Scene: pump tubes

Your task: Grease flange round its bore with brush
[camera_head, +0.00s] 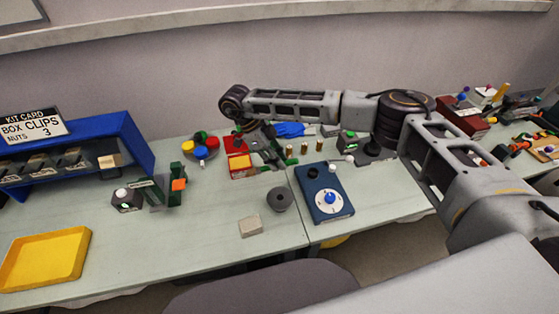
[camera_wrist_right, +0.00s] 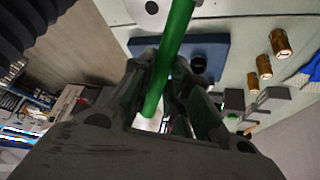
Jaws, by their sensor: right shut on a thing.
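The flange (camera_head: 279,199) is a dark grey ring with a hole in its middle, lying flat on the table left of the blue box. In the right wrist view it is a pale disc with a dark bore (camera_wrist_right: 152,7), cut off at the top edge. My right gripper (camera_head: 268,150) is over the back of the table, behind the flange and apart from it. It is shut on a green-handled brush (camera_wrist_right: 170,55), which stands out between the fingers. I cannot make out the brush's bristles. My left gripper is not in view.
The blue box (camera_head: 322,193) with a white dial stands right of the flange. A red and yellow container (camera_head: 238,165), brass cylinders (camera_head: 304,149) and a blue glove (camera_head: 290,130) are near my gripper. A pale block (camera_head: 250,227) lies in front. The yellow tray (camera_head: 45,258) is far left.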

